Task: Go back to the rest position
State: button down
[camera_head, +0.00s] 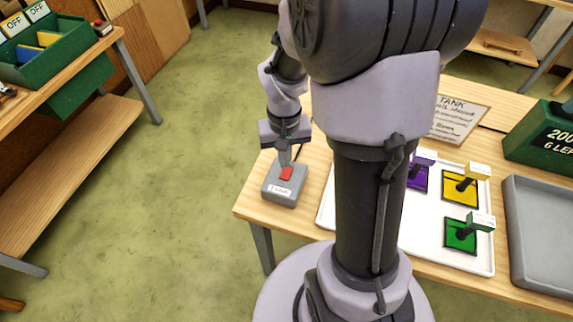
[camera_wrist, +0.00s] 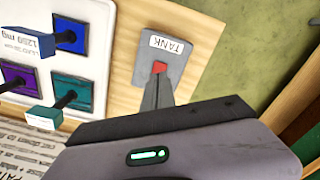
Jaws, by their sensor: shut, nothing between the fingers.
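My gripper (camera_head: 285,160) is shut and empty, pointing down at the grey switch box (camera_head: 276,193) near the table's left corner. The box carries a white label reading TANK and a red rocker (camera_head: 286,173). My fingertips are at or just above the rocker; I cannot tell if they touch. In the wrist view the closed fingers (camera_wrist: 157,96) end close beside the red rocker (camera_wrist: 159,67), over the grey box (camera_wrist: 176,62). My arm hides the middle of the table in the head view.
A white tray (camera_head: 484,262) holds coloured squares with flagged handles. A grey tray (camera_head: 540,235), a green box (camera_head: 545,140) and a written card (camera_head: 457,118) are on the right. A wooden bench (camera_head: 75,62) stands left across open green floor (camera_head: 190,140).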

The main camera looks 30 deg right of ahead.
jog(key=shift+r+p, duration=0.6)
jog(key=shift+r, duration=0.5)
